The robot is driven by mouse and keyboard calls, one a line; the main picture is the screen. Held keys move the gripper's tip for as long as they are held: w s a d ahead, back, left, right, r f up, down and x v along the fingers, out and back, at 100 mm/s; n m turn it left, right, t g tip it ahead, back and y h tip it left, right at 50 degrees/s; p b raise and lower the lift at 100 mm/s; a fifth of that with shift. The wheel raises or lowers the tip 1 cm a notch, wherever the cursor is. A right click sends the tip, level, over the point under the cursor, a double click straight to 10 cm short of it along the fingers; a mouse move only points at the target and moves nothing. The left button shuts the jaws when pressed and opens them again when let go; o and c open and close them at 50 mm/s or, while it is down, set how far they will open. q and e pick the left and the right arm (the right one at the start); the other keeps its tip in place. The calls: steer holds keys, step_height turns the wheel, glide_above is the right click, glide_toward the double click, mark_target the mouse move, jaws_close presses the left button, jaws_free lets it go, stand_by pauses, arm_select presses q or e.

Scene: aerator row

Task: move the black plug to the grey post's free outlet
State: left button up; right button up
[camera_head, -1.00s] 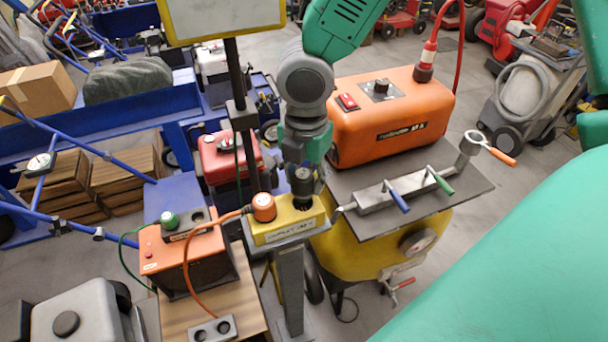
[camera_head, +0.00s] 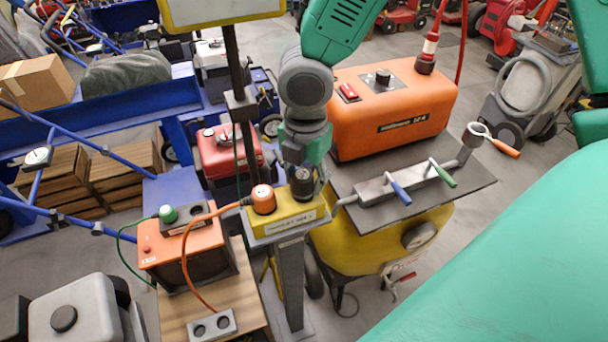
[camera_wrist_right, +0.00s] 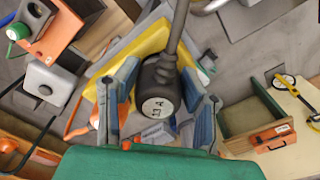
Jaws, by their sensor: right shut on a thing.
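The grey post (camera_head: 291,285) stands in the middle of the head view with a yellow outlet box (camera_head: 272,228) on top. An orange plug (camera_head: 263,199) with an orange cord sits in the box's left side. My right gripper (camera_head: 302,180) is shut on the black plug (camera_head: 302,176) over the box's right side. In the right wrist view the black plug (camera_wrist_right: 158,88), with a pale marked cap and dark cable, is between the fingers. The outlet beneath it is hidden; I cannot tell whether the plug is seated. My left gripper is not in view.
Left of the post, an orange unit (camera_head: 182,247) holds a green plug (camera_head: 168,214). A grey two-hole outlet block (camera_head: 212,326) lies on the wooden surface. A large orange machine (camera_head: 394,108) and a dark tray (camera_head: 452,197) with a metal tool stand close on the right.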

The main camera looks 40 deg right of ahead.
steer(key=shift+f+b, duration=0.35)
steer(key=shift+f, duration=0.3)
steer(key=o, duration=1.4)
steer(key=shift+w+r, duration=0.1)
steer(key=shift+r, duration=0.4)
step_height(320, 180, up, 11)
steer(key=shift+d+f, duration=0.1)
